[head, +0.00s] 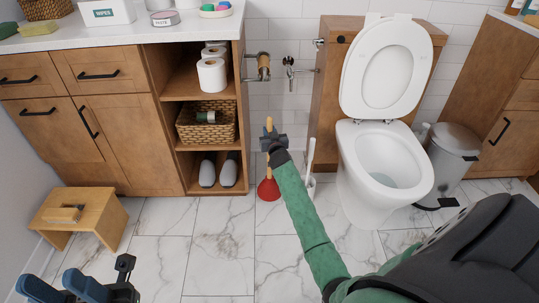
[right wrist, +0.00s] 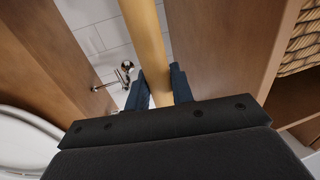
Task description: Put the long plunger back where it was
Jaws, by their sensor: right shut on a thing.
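The long plunger has a pale wooden handle (head: 269,124) and a red rubber cup (head: 268,188). It is upright between the open shelf unit and the toilet, its cup at or just above the marble floor; I cannot tell whether it touches. My right gripper (head: 271,141) is shut on the upper handle. The right wrist view shows the handle (right wrist: 146,35) between the two dark blue fingers (right wrist: 163,88). My arm and gripper hide part of the handle. My left gripper (head: 52,279) is at the lower left, its fingers apart and empty.
A white brush-like stick (head: 310,160) stands just right of the plunger, near the toilet (head: 385,170). The shelf unit (head: 243,110) is close on the left. A wooden stool (head: 75,213) stands at left, a bin (head: 452,160) at right. The floor (head: 215,235) in front is clear.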

